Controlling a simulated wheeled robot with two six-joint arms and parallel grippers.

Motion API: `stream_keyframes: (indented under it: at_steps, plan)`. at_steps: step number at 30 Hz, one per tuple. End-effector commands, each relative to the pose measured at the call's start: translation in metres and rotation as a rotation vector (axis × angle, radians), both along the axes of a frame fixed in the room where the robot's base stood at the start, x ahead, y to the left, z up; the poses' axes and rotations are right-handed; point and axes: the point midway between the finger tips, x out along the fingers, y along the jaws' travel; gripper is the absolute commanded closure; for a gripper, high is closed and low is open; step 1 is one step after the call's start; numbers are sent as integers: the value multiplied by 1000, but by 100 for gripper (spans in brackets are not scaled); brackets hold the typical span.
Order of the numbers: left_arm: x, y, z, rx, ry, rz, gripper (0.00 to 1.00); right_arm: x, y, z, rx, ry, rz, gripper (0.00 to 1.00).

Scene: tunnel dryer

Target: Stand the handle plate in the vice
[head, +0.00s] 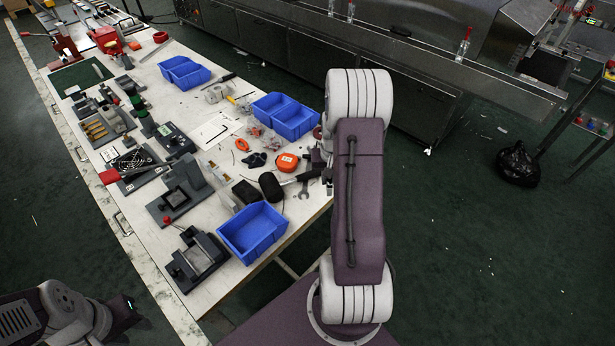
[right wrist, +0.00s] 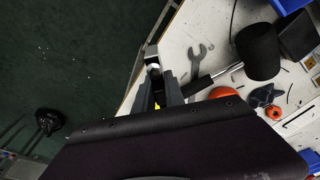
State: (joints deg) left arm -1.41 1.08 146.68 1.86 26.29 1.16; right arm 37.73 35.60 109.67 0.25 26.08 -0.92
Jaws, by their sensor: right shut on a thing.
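My right gripper (right wrist: 160,88) shows in the right wrist view, shut on a narrow metal piece (right wrist: 152,66) that I take for the handle plate, seen nearly edge-on. It is above the table's edge, beside a wrench and a mallet handle. In the head view my right arm mostly hides this gripper and what it holds. A low dark grey device (head: 197,258), which looks like the vice, sits at the table's near end, left of a blue bin and apart from the gripper. My left gripper (head: 126,308) is at the lower left, off the table; its fingers cannot be made out.
A blue bin (head: 252,232) stands at the near corner. A black mallet (head: 270,185), a wrench (head: 304,190) and an orange tape measure (head: 287,162) lie close by. Several fixtures line the table's left side. A black bag (head: 517,164) lies on the open floor at right.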

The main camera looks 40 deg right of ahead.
Motion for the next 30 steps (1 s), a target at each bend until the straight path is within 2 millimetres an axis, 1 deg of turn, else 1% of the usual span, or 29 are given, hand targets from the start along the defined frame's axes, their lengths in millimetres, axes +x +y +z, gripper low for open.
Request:
stream_keyframes:
  at_steps: [1,3,6,8,12,16,19,26,30]
  plan:
    - [0,0,1,0,0,0,64,12,6,-8,0,2,6,100]
    - [0,0,1,0,0,0,64,26,12,-17,1,1,5,100]
    - [0,0,1,0,0,0,64,39,17,-25,0,0,2,100]
    - [0,0,1,0,0,0,64,43,19,-27,-1,-1,2,100]
    - [0,0,1,0,0,0,64,44,19,-31,0,0,0,100]
    - [0,0,1,0,0,0,64,42,20,-56,2,4,-1,100]
    - [0,0,1,0,0,0,64,43,19,-67,1,1,-1,100]
    - [0,0,1,0,0,0,64,43,19,-68,-1,-2,0,100]
    - [0,0,-2,0,0,0,64,43,19,-72,-1,-1,0,100]
